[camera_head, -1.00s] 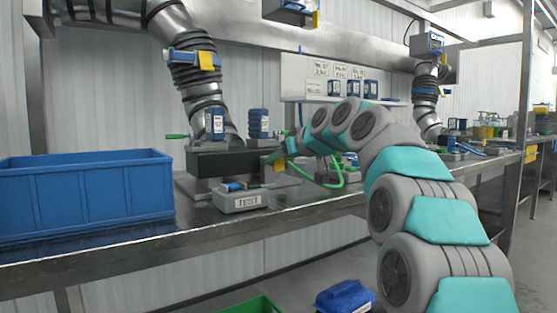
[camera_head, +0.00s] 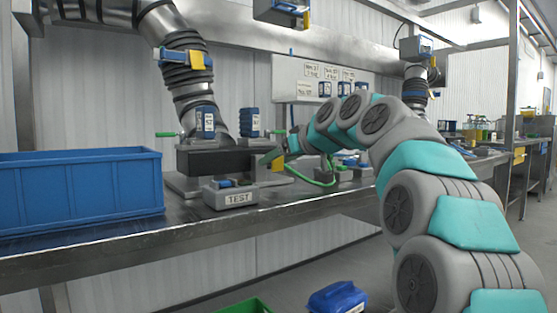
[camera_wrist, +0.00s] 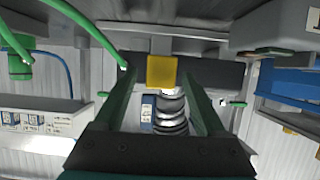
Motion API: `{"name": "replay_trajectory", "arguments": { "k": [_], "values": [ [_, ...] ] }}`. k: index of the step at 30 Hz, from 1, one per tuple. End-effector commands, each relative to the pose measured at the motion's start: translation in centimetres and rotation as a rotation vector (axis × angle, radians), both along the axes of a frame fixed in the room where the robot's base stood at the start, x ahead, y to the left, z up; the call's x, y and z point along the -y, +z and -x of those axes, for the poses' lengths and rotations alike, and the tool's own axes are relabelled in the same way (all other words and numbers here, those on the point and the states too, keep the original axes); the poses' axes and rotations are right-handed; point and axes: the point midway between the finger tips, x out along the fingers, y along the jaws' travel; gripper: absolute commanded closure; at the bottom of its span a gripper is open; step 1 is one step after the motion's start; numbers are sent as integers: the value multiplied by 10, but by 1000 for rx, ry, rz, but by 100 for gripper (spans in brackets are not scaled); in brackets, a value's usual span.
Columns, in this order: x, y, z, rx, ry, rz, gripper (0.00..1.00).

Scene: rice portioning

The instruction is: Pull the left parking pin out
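A green-handled pin (camera_head: 166,134) sticks out of the left end of a dark block (camera_head: 215,161) on the steel bench in the head view. In the wrist view, a small green handle (camera_wrist: 236,103) shows right of the block, on the blue bin's side. Another small green piece (camera_wrist: 103,93) shows at the left there. My gripper (camera_head: 268,157) is at the block's right end in the head view, away from the left pin. In the wrist view my gripper (camera_wrist: 160,73) has its green fingers apart. A yellow tag (camera_wrist: 161,72) appears between them, with gaps on both sides.
A blue bin (camera_head: 80,190) stands left on the bench. A grey TEST box (camera_head: 230,197) sits in front of the block. Blue bottles (camera_head: 205,122) stand behind it, near a ribbed duct (camera_head: 190,85). A green hose (camera_head: 322,180) curls on the right.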

Motion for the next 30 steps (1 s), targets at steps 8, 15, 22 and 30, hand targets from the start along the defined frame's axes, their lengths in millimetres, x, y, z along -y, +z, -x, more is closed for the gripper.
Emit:
{"name": "replay_trajectory", "arguments": {
  "k": [8,15,22,30],
  "values": [
    [1,1,1,1,0,-1,28],
    [12,12,20,5,-1,0,28],
    [33,26,48,4,-2,-2,28],
    [41,30,60,1,-1,0,28]
  ]
}}
